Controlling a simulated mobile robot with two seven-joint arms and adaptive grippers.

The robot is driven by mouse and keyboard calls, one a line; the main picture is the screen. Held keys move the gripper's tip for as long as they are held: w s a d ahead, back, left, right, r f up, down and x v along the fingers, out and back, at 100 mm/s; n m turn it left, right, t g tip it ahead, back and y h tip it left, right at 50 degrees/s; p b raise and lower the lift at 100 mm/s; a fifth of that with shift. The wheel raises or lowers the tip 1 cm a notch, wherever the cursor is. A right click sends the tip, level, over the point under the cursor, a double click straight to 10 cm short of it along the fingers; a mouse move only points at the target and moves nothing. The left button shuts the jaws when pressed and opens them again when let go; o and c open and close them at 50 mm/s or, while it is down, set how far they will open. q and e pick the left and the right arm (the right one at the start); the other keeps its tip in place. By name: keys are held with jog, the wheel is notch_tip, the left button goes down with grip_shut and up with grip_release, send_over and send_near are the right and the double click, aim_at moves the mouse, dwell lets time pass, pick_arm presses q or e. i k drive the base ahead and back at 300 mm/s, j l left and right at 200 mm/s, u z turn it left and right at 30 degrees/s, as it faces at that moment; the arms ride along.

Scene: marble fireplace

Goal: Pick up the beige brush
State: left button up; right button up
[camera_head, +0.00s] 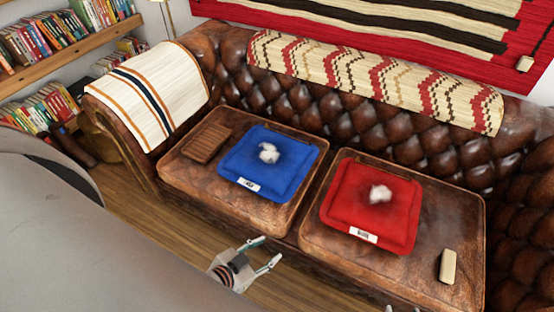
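The beige brush (448,266) is a small pale block lying on the right brown leather seat cushion (320,245), near its right front corner. Only its beige side shows clearly. My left gripper (272,247) is in front of the sofa, below the gap between the two cushions. Its two fingers are apart with nothing between them, and it is well to the left of the brush. A small pale tip at the bottom edge, left of the brush, may be part of my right gripper (389,308); the rest is cut off.
A red cushion (340,210) with white fluff lies left of the brush. A blue cushion (240,165) with white fluff and a brown slatted block (206,143) lie on the left seat. The leather around the brush is clear. The sofa's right arm (525,225) rises beyond it.

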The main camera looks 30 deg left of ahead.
aim_at(448, 262)
jog(key=z, duration=0.95)
jog(key=u, duration=1.45)
jog(key=z, duration=1.45)
jog(key=i+l+u, duration=0.15)
jog(key=u, duration=0.15)
